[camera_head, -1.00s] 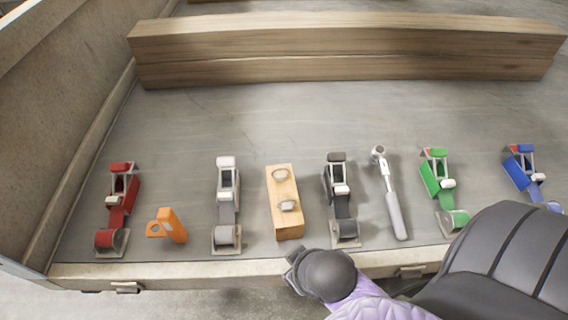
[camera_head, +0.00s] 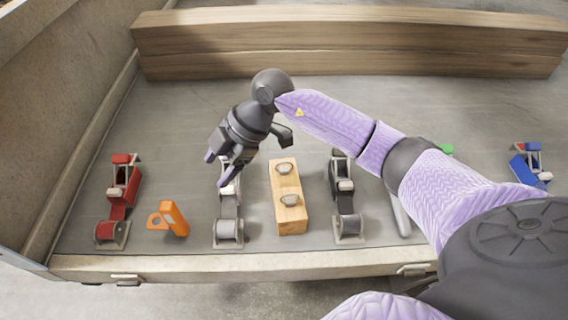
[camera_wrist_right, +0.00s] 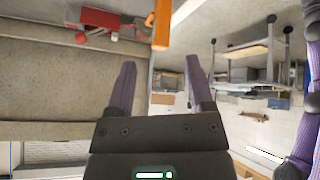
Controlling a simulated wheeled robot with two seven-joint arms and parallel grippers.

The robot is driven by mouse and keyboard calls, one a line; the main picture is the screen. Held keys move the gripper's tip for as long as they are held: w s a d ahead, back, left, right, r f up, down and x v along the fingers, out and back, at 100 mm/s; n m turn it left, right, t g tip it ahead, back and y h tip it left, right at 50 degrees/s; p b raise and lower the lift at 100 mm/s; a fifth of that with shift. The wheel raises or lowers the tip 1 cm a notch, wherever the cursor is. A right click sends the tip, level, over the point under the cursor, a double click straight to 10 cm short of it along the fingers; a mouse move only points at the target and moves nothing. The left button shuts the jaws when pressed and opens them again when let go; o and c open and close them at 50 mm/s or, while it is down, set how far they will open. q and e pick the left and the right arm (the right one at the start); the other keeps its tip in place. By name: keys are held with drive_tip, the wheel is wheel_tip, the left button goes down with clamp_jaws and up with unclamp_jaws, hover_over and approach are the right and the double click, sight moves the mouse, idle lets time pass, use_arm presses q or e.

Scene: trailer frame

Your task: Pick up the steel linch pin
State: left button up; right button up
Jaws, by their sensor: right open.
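A wooden block (camera_head: 288,218) lies near the front edge of the trailer bed. Two small metal pieces sit on it, a rear one (camera_head: 284,168) and a front one (camera_head: 289,200). They look like pins with rings, but I cannot tell which is the steel linch pin. My right gripper (camera_head: 216,169) is open and empty, left of the block and over the rear of the white-handled ratchet strap. Its spread fingers also show in the right wrist view (camera_wrist_right: 160,66), where neither metal piece is visible. My left gripper is not in view.
Ratchet straps in red (camera_head: 121,195), white (camera_head: 229,215), black (camera_head: 347,205) and blue (camera_head: 527,168) line the bed. An orange tool (camera_head: 172,217) stands left. My right arm covers most of the green strap (camera_head: 446,149) and wrench (camera_head: 401,215). Timber beams (camera_head: 340,50) lie behind.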

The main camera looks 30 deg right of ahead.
sight(285, 162)
drive_tip(key=d+r+m+g+h, duration=0.15)
drive_tip(key=d+m+h, duration=0.45)
drive_tip(key=d, duration=0.7)
drive_tip(key=shift+n+g+h, duration=0.25)
drive_tip(key=shift+n+h, duration=0.15)
drive_tip(key=shift+h, duration=0.2)
drive_tip(key=f+b, duration=0.1)
drive_tip(key=f, duration=0.2)
drive_tip(key=f+b, duration=0.2)
drive_tip(key=f, duration=0.2)
drive_tip(key=f+b, duration=0.2)
drive_tip(key=f, duration=0.1)
drive_tip(key=shift+s+d+f, duration=0.15)
drive_tip(key=shift+s, duration=0.15)
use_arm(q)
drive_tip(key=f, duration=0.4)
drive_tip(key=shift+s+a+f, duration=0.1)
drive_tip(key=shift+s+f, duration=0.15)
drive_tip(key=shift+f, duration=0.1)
use_arm(e)
clamp_jaws()
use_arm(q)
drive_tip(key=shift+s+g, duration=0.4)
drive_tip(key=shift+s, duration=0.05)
